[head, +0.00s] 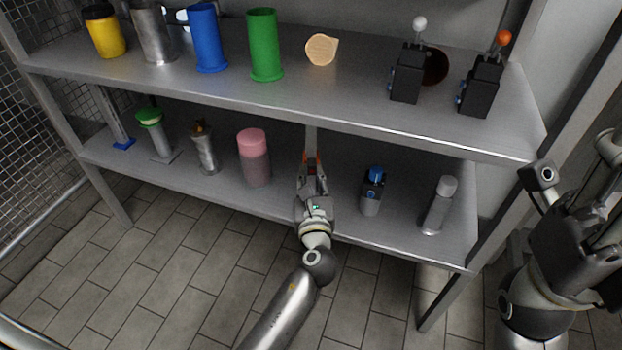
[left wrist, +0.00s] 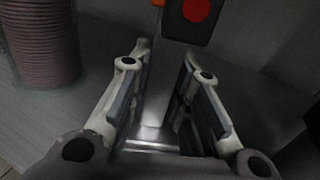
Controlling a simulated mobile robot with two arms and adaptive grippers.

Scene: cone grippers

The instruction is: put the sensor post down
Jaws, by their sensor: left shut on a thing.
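My left gripper (head: 312,172) reaches in over the lower shelf, under the front edge of the upper one. It is shut on the sensor post, a slim grey post (head: 311,138) with a dark head. In the left wrist view the grey post (left wrist: 158,95) stands between the two fingers (left wrist: 155,100). Its black box with a red round face shows beyond the fingertips, beside a bit of orange.
On the lower shelf (head: 335,205), a pink-capped jar (head: 254,158) stands left of my gripper and a blue-topped device (head: 371,190) right of it. A grey cylinder (head: 439,205) stands farther right. The upper shelf (head: 345,95) overhangs, bearing several cups and two lever boxes.

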